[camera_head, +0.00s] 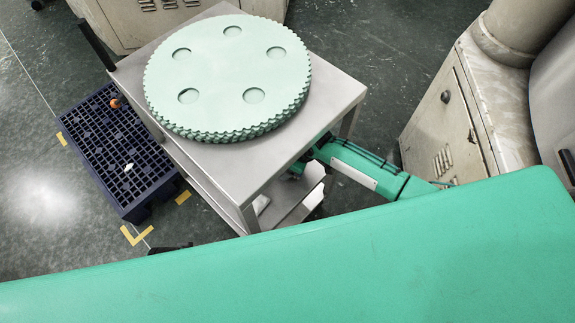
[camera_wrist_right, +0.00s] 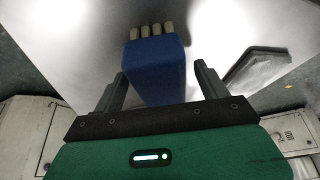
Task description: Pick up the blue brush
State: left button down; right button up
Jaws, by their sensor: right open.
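The blue brush (camera_wrist_right: 157,80) shows in the right wrist view as a blue block with several short beige tufts at its far end. It is on or just above a bright metal surface; I cannot tell which. My right gripper (camera_wrist_right: 162,72) is open, with one dark finger on each side of the block and visible gaps. The block's near end is hidden behind the gripper body. In the head view my green right arm reaches under the top of a metal cart (camera_head: 335,84), so the gripper and brush are hidden there. My left gripper is not in view.
Pale green toothed discs (camera_head: 222,65) with round recesses lie stacked on the cart top. The cart has a lower shelf (camera_head: 298,212). A dark blue grated pallet (camera_head: 110,150) stands on the floor to the left. A beige cabinet (camera_head: 440,135) stands right.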

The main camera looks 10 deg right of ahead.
jog(key=shift+f, duration=0.15)
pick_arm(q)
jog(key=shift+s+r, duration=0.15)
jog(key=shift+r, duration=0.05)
pick_arm(e)
jog(key=c, duration=1.2)
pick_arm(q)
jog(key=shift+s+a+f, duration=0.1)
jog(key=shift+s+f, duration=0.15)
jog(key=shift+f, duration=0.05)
